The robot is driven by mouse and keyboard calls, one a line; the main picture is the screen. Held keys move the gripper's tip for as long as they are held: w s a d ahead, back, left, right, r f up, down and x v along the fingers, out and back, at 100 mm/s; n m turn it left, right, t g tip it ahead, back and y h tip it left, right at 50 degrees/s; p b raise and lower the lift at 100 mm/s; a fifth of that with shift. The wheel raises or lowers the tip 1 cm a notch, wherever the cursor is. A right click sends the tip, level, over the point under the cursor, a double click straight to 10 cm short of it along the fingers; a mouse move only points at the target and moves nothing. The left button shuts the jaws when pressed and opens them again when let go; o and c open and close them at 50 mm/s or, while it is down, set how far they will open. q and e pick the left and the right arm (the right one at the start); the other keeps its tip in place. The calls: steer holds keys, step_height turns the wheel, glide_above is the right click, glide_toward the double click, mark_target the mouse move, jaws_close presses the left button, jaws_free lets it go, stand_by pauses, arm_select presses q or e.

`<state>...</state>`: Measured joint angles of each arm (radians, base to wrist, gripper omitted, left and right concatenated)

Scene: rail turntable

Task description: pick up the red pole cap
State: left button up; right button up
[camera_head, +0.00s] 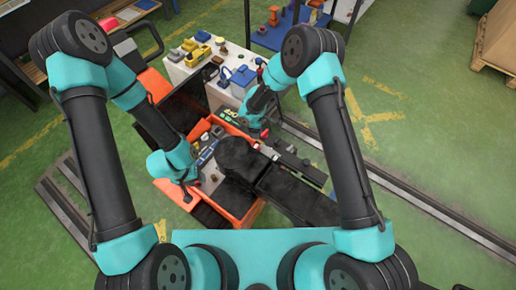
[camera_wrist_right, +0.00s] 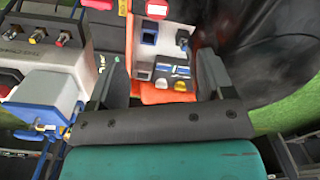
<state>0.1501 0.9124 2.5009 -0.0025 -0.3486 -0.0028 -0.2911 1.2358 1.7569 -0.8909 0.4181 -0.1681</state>
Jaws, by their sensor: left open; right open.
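Small red caps show at the left of the right wrist view: one red cap (camera_wrist_right: 61,40) on a short dark post, beside other coloured caps on a white block. I cannot tell which red piece is the pole cap. A red piece (camera_wrist_right: 156,9) also lies at the top of that view. My right gripper (camera_wrist_right: 157,78) is open, with nothing between its fingers; it hangs above the orange tray's area, apart from the red caps. My left gripper (camera_head: 188,193) is open, low at the left part of the orange tray (camera_head: 238,208); its fingertips are small and partly hidden.
A white table (camera_head: 190,72) behind the tray holds yellow, blue and grey parts. A blue-framed cart (camera_head: 275,38) stands behind it. Metal floor rails (camera_head: 415,205) run at right. A cardboard box (camera_head: 497,40) stands far right. Green floor at right is mostly clear.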

steer(key=shift+f, duration=0.1)
glide_above(256, 147)
steer(key=f, duration=1.1)
steer(key=shift+s+f, duration=0.2)
steer(key=shift+f, duration=0.35)
steer(key=shift+w+f, duration=0.15)
steer(key=shift+f, duration=1.15)
steer(key=shift+w+f, duration=0.1)
steer(key=shift+f, duration=1.2)
steer(key=shift+c, duration=0.5)
steer(key=c, duration=0.9)
